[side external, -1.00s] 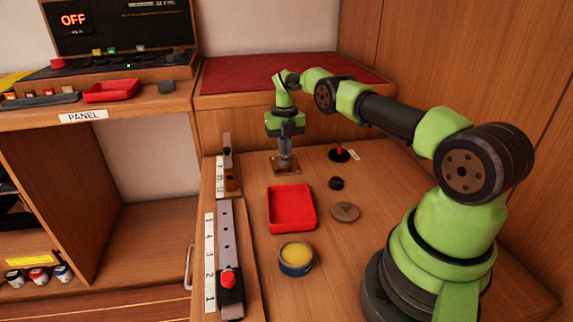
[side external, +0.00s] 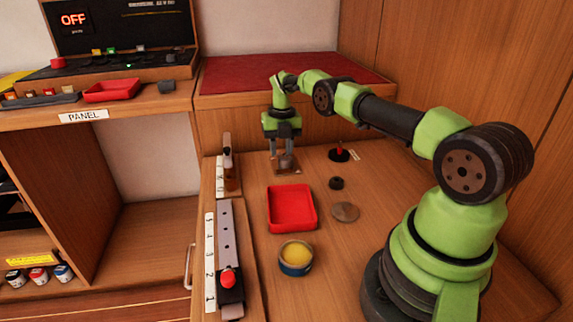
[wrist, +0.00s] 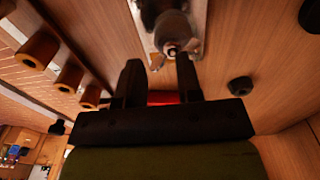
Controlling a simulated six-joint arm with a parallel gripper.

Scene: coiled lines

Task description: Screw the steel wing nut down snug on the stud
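A metal stud post (wrist: 172,26) stands on a plate (wrist: 200,12) in the wrist view. At its tip is a small steel piece with side lobes (wrist: 156,62) that looks like the wing nut. In the side view my gripper (side external: 283,157) points down over the brown-edged plate (side external: 287,171), and the nut is too small to make out. In the wrist view my gripper (wrist: 158,66) has its two dark fingers well apart. The nut lies near the fingertips, closer to the right finger; I cannot tell whether they touch. Nothing is held.
A red tray (side external: 291,209), a tin with yellow contents (side external: 296,257), a round disc (side external: 345,212) and a small black ring (side external: 336,183) lie nearer on the bench. A red-topped black item (side external: 339,153) is to the right. A slotted rail (side external: 228,250) runs along the left.

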